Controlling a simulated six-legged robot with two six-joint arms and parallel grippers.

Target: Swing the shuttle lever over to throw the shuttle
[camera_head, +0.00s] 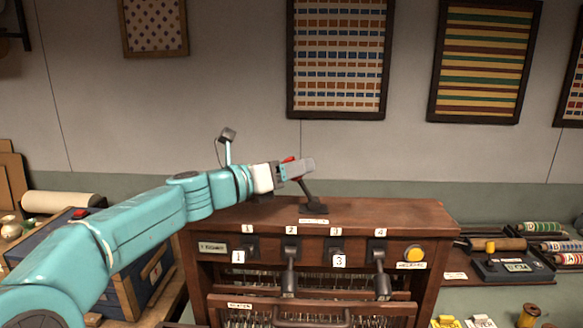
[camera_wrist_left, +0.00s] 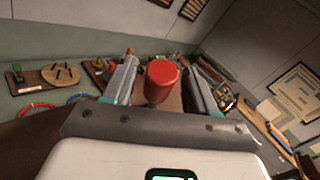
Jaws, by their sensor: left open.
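The shuttle lever (camera_head: 308,194) stands on top of the brown wooden loom cabinet (camera_head: 370,212). Its black stem rises from a small base and tilts up to the left. My left gripper (camera_head: 300,168) is at the upper end of the stem and hides most of its red knob. In the left wrist view the red knob (camera_wrist_left: 162,76) shows between the two fingers of my left gripper (camera_wrist_left: 160,85). The fingers are open, with a gap on each side of the knob. My right gripper is in neither view.
The cabinet front has numbered small levers (camera_head: 290,275) and a yellow button (camera_head: 413,253). A blue case (camera_head: 155,270) stands at the left under my arm. Thread spools (camera_head: 560,246) lie at the right. Framed textiles hang on the wall behind.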

